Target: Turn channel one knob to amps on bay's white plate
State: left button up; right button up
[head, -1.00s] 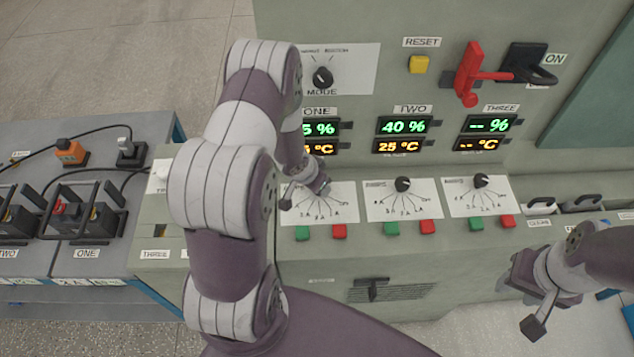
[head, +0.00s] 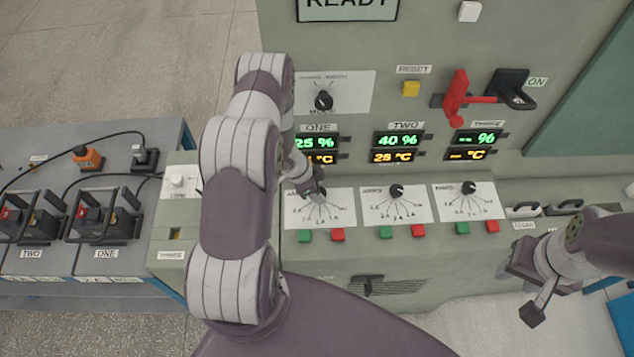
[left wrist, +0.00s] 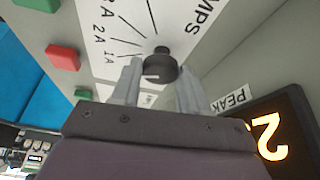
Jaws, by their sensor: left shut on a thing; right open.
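The channel one white plate (head: 343,214) is on the console below the ONE display, with dial lines and amp marks. In the left wrist view the plate (left wrist: 112,20) shows marks such as 1A and 2A, and part of the word AMPS. The black channel one knob (left wrist: 160,66) stands between my left gripper's fingers (left wrist: 158,84), which are shut on it. In the head view my left gripper (head: 316,194) covers most of this knob, so its pointer setting is hard to tell. My right gripper (head: 524,292) is open and empty at the right, away from the plates.
Plates two (head: 390,212) and three (head: 465,208) have similar knobs. A green button (head: 305,236) and a red button (head: 338,234) sit below plate one. The mode knob (head: 323,100), yellow reset button (head: 411,89) and red lever (head: 456,97) are above.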

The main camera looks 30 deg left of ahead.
pick_arm(q)
jog(key=shift+w+a+r+m+g+p, duration=0.1)
jog(key=shift+m+g+p, duration=0.1)
jog(key=shift+m, duration=0.4)
jog(key=shift+w+m+g+p, duration=0.1)
jog(key=shift+m+p, duration=0.1)
jog(key=shift+m, duration=0.4)
jog(key=shift+m+g+h, duration=0.4)
jog(key=shift+m, duration=0.5)
jog(key=o, duration=1)
jog(key=r+b, duration=0.1)
jog(key=r, duration=0.1)
jog(key=d+r, duration=0.1)
jog(key=r, duration=0.1)
jog(key=shift+w+r+b, duration=0.1)
jog(key=shift+b, duration=0.3)
jog(key=d+r, duration=0.2)
jog(key=d, duration=0.1)
jog(key=d+r+b, duration=0.1)
jog(key=d+r, duration=0.1)
jog(key=d, duration=0.2)
jog(key=d+r, duration=0.2)
jog(key=d, duration=0.2)
jog(key=shift+r+b, duration=0.3)
jog(key=shift+r, duration=0.05)
